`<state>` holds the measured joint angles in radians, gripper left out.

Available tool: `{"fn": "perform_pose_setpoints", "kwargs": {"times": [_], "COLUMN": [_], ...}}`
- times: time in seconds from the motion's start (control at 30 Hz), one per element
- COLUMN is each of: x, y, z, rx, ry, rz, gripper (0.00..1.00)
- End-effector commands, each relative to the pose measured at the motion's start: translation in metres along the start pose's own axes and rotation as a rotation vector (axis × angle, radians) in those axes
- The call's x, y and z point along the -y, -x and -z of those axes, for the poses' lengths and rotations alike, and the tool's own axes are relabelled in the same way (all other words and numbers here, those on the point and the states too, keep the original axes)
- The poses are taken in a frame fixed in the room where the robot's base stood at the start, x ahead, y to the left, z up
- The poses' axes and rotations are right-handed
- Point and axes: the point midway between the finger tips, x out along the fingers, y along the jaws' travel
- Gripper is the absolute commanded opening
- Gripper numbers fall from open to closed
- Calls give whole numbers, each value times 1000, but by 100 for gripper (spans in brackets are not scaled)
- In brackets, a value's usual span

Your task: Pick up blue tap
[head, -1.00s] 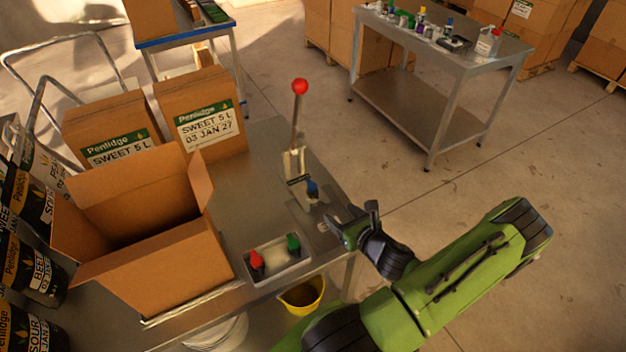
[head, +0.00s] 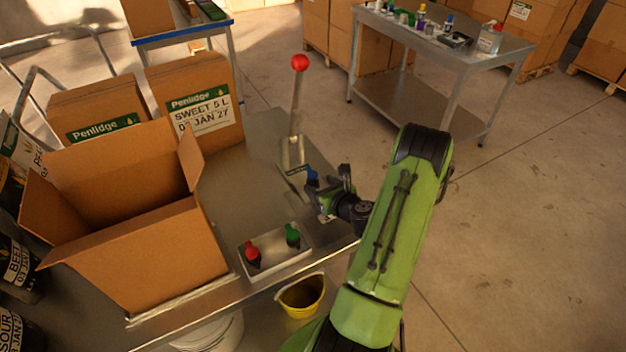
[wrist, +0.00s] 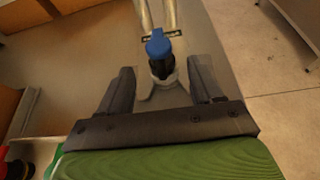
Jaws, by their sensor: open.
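The blue tap (head: 312,178) sits upright at the lever press on the steel bench, partly hidden by my gripper in the head view. In the wrist view the blue tap (wrist: 158,45) shows a blue top and a dark lower body in a grey holder. My gripper (head: 334,184) is beside it in the head view. In the wrist view my gripper (wrist: 163,75) is open, one finger to each side of the tap's line, with the tap ahead between the fingertips. I cannot tell whether either finger touches it.
The press lever with a red knob (head: 299,62) rises behind the tap. A tray (head: 277,265) with a red tap (head: 252,252) and a green tap (head: 292,234) lies at the bench's front. An open carton (head: 150,250) stands left. A yellow bucket (head: 301,296) hangs below the bench edge.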

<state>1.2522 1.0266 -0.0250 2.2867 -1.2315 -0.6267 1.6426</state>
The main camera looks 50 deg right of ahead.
Motion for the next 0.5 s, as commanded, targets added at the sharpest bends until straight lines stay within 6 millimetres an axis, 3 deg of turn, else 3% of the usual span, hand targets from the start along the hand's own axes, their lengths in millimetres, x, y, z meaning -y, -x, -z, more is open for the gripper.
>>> {"fn": "perform_pose_setpoints", "kwargs": {"times": [0.1,0.2,0.4,0.5], "x": [1,1,2,2], "y": [-23,-34,-35,-35], "z": [-3,-2,-1,-1], "rx": [1,0,-1,-1], "ry": [5,1,0,0], "rz": [-4,-2,0,0], "gripper": [65,65,65,51]}}
